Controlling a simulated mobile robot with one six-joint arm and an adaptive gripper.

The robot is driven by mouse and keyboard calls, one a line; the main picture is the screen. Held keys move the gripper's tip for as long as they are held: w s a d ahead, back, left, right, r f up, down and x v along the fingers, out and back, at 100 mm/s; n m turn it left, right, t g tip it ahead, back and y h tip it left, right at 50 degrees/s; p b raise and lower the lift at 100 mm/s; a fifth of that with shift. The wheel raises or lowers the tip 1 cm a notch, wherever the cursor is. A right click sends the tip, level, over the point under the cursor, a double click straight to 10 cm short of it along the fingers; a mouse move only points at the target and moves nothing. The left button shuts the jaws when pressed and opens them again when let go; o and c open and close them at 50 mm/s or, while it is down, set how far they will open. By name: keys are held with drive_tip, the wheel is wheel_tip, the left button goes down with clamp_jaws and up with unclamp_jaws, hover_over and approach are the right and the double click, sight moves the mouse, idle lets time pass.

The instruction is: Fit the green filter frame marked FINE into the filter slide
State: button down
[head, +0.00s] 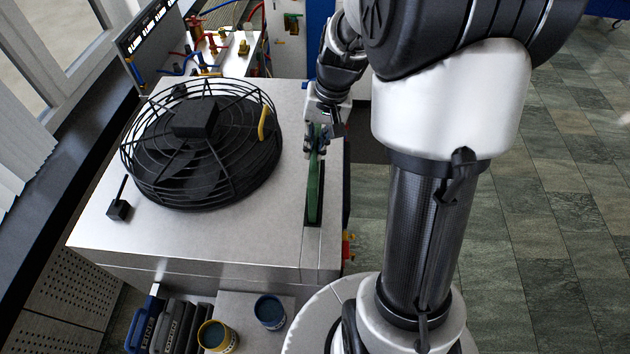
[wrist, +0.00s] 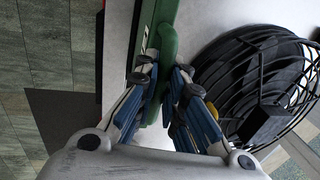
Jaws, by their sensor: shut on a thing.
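The green filter frame (head: 314,190) is seen nearly edge-on, upright, at the right side of the metal housing's top. Its handle also shows in the wrist view (wrist: 168,46). My gripper (head: 317,142) is shut on the handle; its blue-padded fingers (wrist: 160,88) lie on both sides of it in the wrist view. The filter slide (head: 312,242) appears as a narrow strip along the right of the housing top, in line with the frame. I cannot tell how far the frame sits in it. No FINE mark is readable.
A black caged fan (head: 203,150) stands on the housing (head: 150,240), left of the frame. In front are a rack of blue and grey frames (head: 176,326), a dark blue cup (head: 270,312) and a yellow cup (head: 217,337). Pipes and valves (head: 215,45) stand behind. Tiled floor is clear at right.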

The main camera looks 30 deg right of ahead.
wheel_tip(320, 180, down, 12)
drive_tip(key=shift+r+b, duration=0.2)
drive_tip(key=shift+b, duration=0.45)
drive_tip(key=c, duration=2.1)
unclamp_jaws()
drive_tip(key=shift+f, duration=0.2)
drive_tip(key=shift+c, duration=0.2)
drive_tip(key=o, duration=0.5)
drive_tip(key=shift+r, duration=0.1)
drive_tip(key=shift+c, duration=0.2)
